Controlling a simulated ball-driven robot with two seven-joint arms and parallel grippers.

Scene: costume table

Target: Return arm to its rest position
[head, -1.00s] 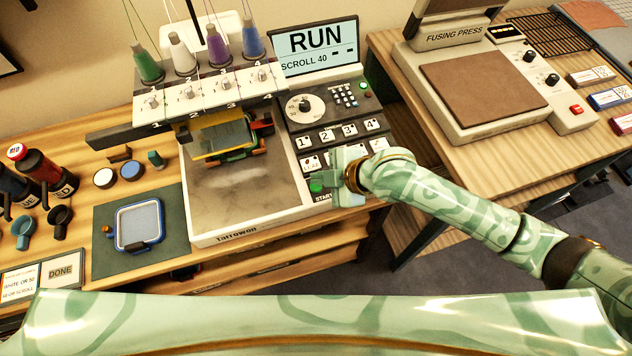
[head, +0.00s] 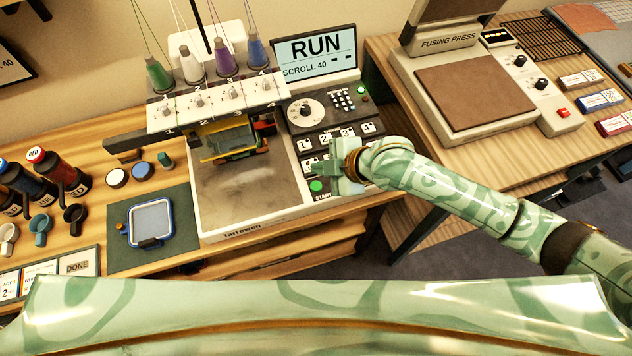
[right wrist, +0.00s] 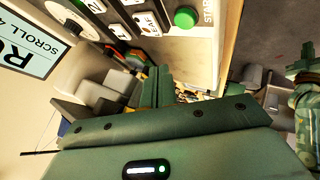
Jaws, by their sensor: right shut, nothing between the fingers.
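My right gripper (head: 328,168) is shut and empty. It is at the embroidery machine's control panel (head: 328,118), just above and beside the green START button (head: 316,186). My right arm (head: 450,190) reaches in from the right of the head view. In the right wrist view the gripper fingers (right wrist: 155,88) are close together, with the green button (right wrist: 185,17) above them. I cannot tell whether the fingers touch the panel.
The machine screen (head: 315,55) reads RUN, SCROLL 40. A fusing press (head: 470,90) stands on the right table. A hoop (head: 151,220) lies on a dark mat at left, near bottles and small cups. Floor (head: 345,245) shows between the tables.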

